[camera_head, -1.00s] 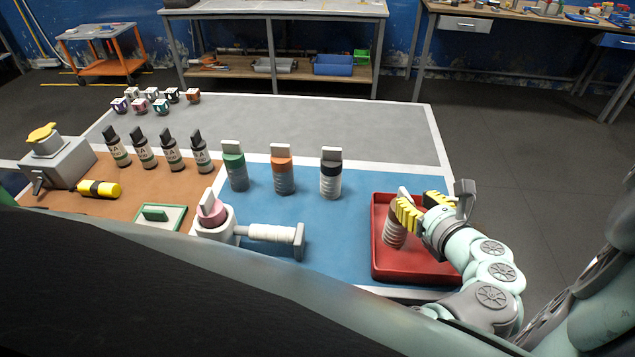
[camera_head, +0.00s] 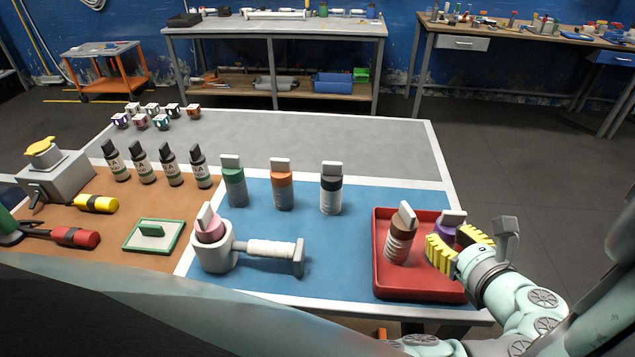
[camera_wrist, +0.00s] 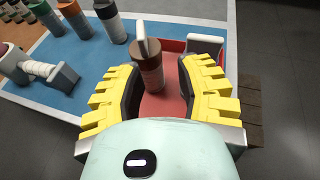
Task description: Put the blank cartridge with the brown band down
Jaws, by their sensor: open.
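The blank cartridge with the brown band (camera_head: 401,236) stands in the left part of the red tray (camera_head: 388,290), leaning slightly right in the head view. It has a white ribbed body and a pale fin on top. My gripper (camera_head: 449,246) is open and empty, to the right of this cartridge and apart from it in the head view. In the wrist view the brown-banded cartridge (camera_wrist: 150,72) shows beyond and between the open yellow fingers (camera_wrist: 160,78). A purple-banded cartridge (camera_head: 447,226) stands in the tray behind my gripper, partly hidden by the fingers.
Green (camera_head: 233,182), orange (camera_head: 282,185) and dark-banded (camera_head: 331,189) cartridges stand in a row on the blue mat. A white holder with a pink-topped piece (camera_head: 210,228) and a side handle (camera_head: 270,249) stands left of the tray. The blue area between is clear.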

